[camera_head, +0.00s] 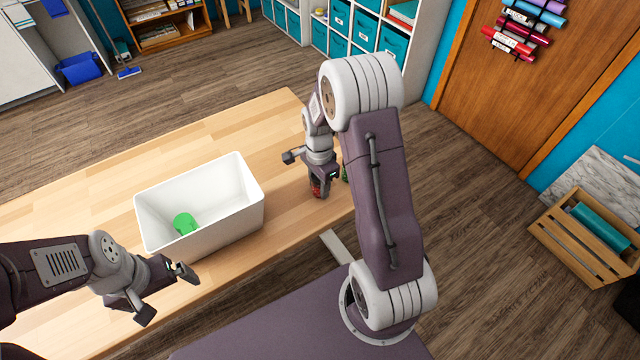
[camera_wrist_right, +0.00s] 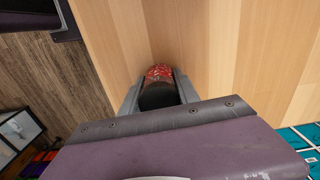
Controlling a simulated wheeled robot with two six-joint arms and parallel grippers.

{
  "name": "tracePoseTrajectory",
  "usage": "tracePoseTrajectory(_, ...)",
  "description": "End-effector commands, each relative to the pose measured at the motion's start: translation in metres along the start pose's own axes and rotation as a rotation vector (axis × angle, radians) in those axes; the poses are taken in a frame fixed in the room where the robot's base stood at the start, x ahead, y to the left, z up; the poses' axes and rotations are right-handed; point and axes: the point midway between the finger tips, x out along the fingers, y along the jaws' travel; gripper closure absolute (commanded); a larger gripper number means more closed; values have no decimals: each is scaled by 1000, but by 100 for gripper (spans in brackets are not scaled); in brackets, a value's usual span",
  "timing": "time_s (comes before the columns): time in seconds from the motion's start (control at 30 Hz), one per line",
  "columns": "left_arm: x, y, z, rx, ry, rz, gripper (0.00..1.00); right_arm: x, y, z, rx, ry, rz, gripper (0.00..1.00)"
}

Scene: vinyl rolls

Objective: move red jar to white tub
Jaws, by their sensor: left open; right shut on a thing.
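The red jar (camera_head: 316,187) is at the right part of the wooden table, right of the tub. My right gripper (camera_head: 318,183) is shut on it. In the right wrist view the red jar (camera_wrist_right: 158,84) sits between the two fingers, its dark end toward the camera. I cannot tell whether it touches the table. The white tub (camera_head: 250,208) stands on the table left of the jar, with a green thing (camera_head: 184,223) inside. My left gripper (camera_head: 168,296) is open and empty in front of the tub, near the lower left.
A green thing (camera_head: 345,173) shows partly behind my right arm, close to the red jar. The wooden table (camera_head: 235,125) is clear behind the tub. A wooden crate (camera_head: 580,238) with a teal roll stands on the floor at the right.

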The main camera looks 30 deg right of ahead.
Motion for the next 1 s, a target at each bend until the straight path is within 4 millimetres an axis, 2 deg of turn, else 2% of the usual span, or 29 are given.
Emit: tracePoseTrajectory(1.0, -64, 1, -7, 0, 0, 0, 0, -66, 0, 0, 0, 0, -1, 100)
